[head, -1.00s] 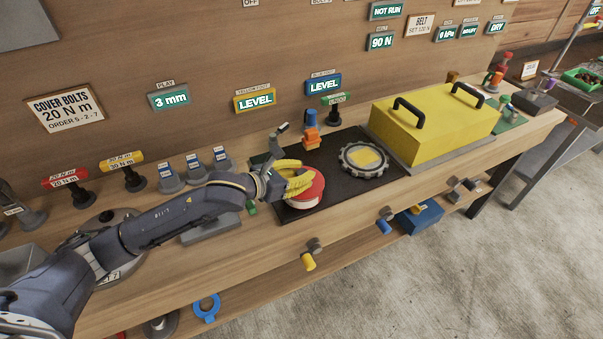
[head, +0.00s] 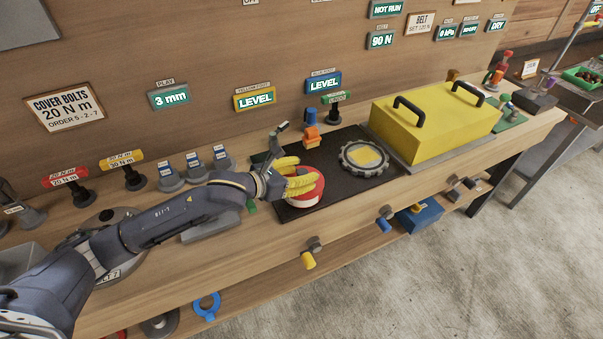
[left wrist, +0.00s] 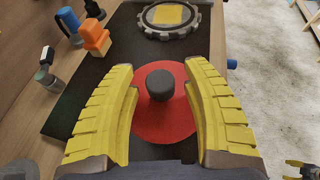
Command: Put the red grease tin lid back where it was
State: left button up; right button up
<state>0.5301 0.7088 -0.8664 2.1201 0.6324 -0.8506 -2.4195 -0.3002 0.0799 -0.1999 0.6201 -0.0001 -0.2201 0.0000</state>
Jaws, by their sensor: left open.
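The red lid (head: 311,196) is a round disc with a dark knob (left wrist: 160,85) at its centre. It lies at the near left part of the black mat (head: 381,187); in the head view a pale side shows under its red top. My left gripper (head: 307,180) is over the lid, its yellow fingers open. In the left wrist view the fingers (left wrist: 165,100) stand either side of the knob, with gaps between. They hide parts of the lid, and I cannot tell whether they touch its rim.
A toothed dark ring (head: 363,157) with a yellow centre lies right of the lid. A yellow box (head: 435,125) with black handles stands beyond. Orange and blue items (head: 310,132) stand behind. Knobs (head: 308,259) stick out from the bench front.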

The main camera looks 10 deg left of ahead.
pick_arm(q)
jog(key=v, duration=1.2)
jog(key=shift+r, duration=0.1)
jog(key=shift+s, duration=0.1)
